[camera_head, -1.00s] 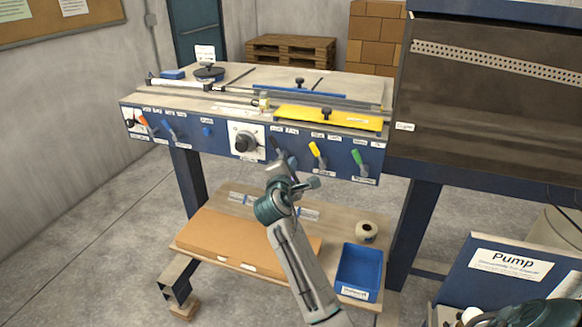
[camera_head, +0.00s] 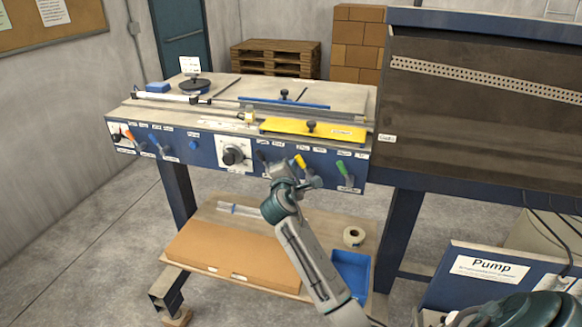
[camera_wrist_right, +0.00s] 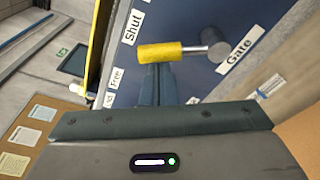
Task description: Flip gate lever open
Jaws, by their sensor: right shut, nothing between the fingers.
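The gate lever has a yellow handle (camera_head: 300,160) on the blue front panel, between a dark lever and the green lever. In the right wrist view its yellow grip (camera_wrist_right: 172,51) runs sideways from a metal rod and round pivot, beside a "Gate" label (camera_wrist_right: 241,50). A "Shut" label (camera_wrist_right: 133,27) and a "Free" label are near the grip's end. My right gripper (camera_head: 287,172) is shut and empty, just in front of the panel at the lever. In the wrist view its closed fingers (camera_wrist_right: 158,82) reach up to the grip, which overlaps their tips; contact is unclear. My left gripper is out of view.
The green lever (camera_head: 344,174) is to the right and a black knob (camera_head: 233,155) to the left. A yellow bar (camera_head: 313,130) lies on the tabletop above. A lower shelf holds cardboard, a tape roll (camera_head: 353,236) and a blue bin (camera_head: 350,272).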

